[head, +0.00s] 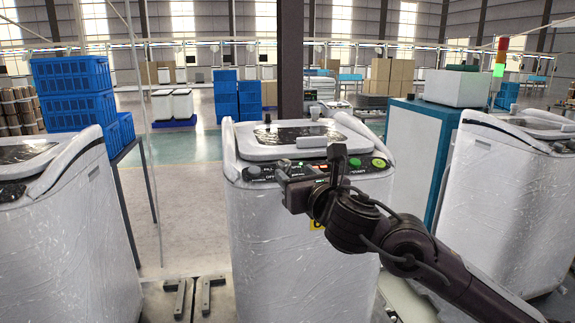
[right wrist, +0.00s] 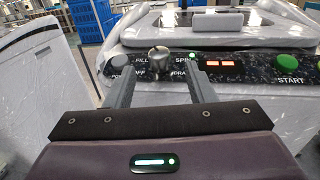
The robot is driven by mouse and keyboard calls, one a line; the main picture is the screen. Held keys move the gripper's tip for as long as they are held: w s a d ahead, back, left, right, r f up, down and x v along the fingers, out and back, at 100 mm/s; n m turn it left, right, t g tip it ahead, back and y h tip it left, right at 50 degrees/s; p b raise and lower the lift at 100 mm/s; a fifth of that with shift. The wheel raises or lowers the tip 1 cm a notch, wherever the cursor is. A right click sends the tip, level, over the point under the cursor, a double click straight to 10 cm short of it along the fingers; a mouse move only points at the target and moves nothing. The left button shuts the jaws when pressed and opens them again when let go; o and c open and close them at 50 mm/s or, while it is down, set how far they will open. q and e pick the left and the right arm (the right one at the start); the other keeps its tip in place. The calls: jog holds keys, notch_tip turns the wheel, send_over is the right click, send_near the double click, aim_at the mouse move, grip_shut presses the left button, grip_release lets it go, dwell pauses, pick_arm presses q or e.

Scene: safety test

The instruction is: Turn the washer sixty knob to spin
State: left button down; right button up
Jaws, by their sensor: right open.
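The white, film-wrapped washer (head: 258,235) stands in the middle of the head view, with part of a yellow label showing on its front. Its dark control panel (right wrist: 138,62) fills the upper right wrist view. The silver knob (right wrist: 159,61) sits on it among the labels FILL, SPIN, OFF and DRAIN. A small green light shows by SPIN. I cannot tell which label the knob points to. My right gripper (head: 311,168) is open at the panel; in the right wrist view its two fingers (right wrist: 160,76) stand either side of the knob, apparently without touching it. My left gripper is out of view.
A green START button (head: 379,163) and a red display (right wrist: 219,64) are right of the knob; a grey button (right wrist: 119,61) is left. Similar washers stand left (head: 60,225) and right (head: 520,200). Blue crates (head: 75,90) are stacked back left. Open floor (head: 190,210) lies between.

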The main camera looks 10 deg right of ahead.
aim_at(287, 166)
jog(key=w, duration=0.1)
jog(key=w+p, duration=0.1)
jog(key=w, duration=0.2)
jog(key=shift+w+a+r, duration=0.15)
jog(key=shift+a, duration=0.25)
jog(key=shift+w+a+p, duration=0.1)
jog(key=shift+w+p, duration=0.3)
jog(key=shift+w, duration=0.25)
